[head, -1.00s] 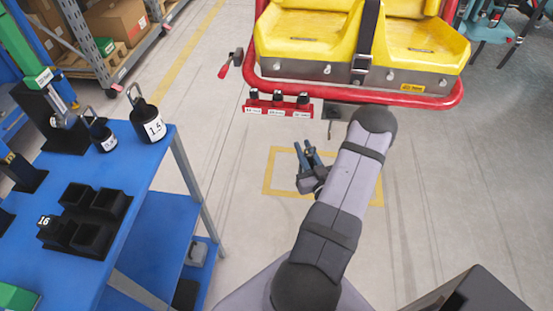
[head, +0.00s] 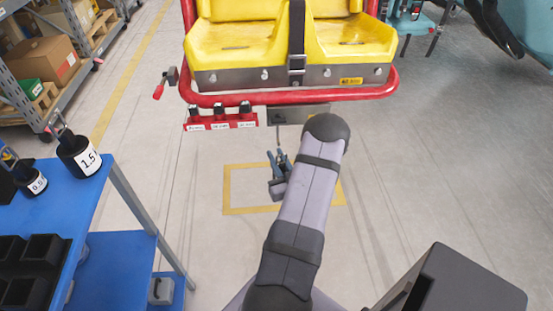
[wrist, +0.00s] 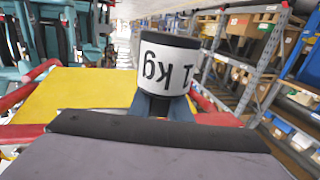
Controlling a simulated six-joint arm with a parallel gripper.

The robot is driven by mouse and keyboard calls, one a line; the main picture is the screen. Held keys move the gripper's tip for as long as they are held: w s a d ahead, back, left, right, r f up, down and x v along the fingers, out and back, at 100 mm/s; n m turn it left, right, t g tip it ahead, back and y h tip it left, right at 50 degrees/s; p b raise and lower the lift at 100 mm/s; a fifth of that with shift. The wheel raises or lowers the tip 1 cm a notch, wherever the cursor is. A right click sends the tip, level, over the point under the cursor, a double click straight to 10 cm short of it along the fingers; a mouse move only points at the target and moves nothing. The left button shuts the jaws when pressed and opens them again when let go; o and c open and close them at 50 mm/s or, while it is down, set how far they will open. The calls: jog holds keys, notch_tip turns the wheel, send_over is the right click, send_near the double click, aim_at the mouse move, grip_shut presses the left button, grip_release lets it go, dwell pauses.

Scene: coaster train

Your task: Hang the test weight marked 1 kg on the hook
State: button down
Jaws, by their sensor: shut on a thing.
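The test weight is in the wrist view, a black cylinder with a white band marked 1 kg (wrist: 165,65), its print upside down in the picture. My gripper's blue fingers (wrist: 163,106) are shut on it. In the head view my gripper (head: 281,161) is just below the seat's front edge, over the yellow floor square; the weight cannot be made out there. A grey plate (head: 306,113) sits under the red bar above my gripper. A thin dark piece (head: 278,142) hangs there, perhaps the hook. I cannot tell whether weight and hook touch.
The yellow double seat (head: 240,45) with its red bar (head: 365,92) is above my gripper. A red strip (head: 221,122) with labels hangs left of the plate. The blue cart (head: 85,195) at left carries weights marked 1.5 (head: 86,161) and 0.5 (head: 38,185).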

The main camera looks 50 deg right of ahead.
jog(key=w+d+f+b, duration=0.1)
jog(key=w+d+b, duration=0.2)
jog(key=w+d, duration=0.3)
jog(key=shift+f, duration=0.25)
dwell(1.2)
jog(key=shift+w+d+b, duration=0.1)
jog(key=shift+w+b, duration=0.05)
jog(key=shift+b, duration=0.2)
dwell(0.5)
jog(key=c, duration=1.6)
grip_release()
jog(key=shift+o, duration=0.2)
jog(key=v, duration=0.7)
jog(key=shift+p, duration=0.35)
jog(key=shift+f, duration=0.1)
